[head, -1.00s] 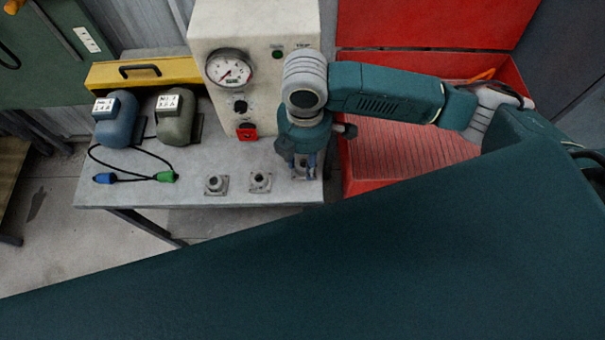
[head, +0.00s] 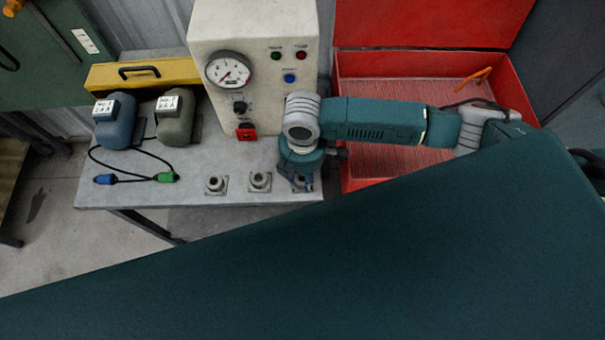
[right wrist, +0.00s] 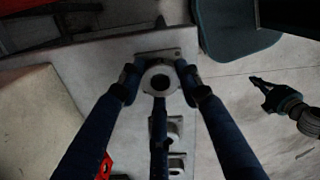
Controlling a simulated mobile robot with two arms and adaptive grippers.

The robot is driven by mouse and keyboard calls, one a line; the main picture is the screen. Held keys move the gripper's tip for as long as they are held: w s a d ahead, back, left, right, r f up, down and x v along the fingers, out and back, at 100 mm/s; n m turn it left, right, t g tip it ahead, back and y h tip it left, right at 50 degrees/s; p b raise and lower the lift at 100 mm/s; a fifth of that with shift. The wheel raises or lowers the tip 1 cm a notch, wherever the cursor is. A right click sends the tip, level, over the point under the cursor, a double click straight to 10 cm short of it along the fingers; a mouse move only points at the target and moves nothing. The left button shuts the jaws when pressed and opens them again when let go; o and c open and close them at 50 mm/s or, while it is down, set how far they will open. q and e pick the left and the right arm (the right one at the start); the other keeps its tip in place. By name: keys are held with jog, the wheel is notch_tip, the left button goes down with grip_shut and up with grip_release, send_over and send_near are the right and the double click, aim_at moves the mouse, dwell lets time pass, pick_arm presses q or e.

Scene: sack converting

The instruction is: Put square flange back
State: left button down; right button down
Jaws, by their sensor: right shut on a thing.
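A grey square flange (right wrist: 160,80) with a round neck is between the fingers of my right gripper (right wrist: 159,78) in the right wrist view. The fingers are shut on its neck, and its square plate shows at the bench edge. I cannot tell whether the plate touches the bench. In the head view my right gripper (head: 302,184) is at the bench's front right corner and hides most of this flange. Two similar flanges (head: 260,181) (head: 215,184) stand in a row to its left. A dark-tipped gripper, apparently my left (right wrist: 281,101), shows off the bench; its jaw state is unclear.
The bench (head: 130,194) carries a panel with a gauge (head: 229,70), a blue motor (head: 114,124), a grey motor (head: 174,120) and a cable (head: 135,181). An open red box (head: 350,178) stands right of the bench.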

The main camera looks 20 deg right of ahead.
aim_at(303, 178)
jog(key=c, duration=1.2)
grip_release()
notch_tip(303, 178, up, 12)
jog(key=b, duration=0.2)
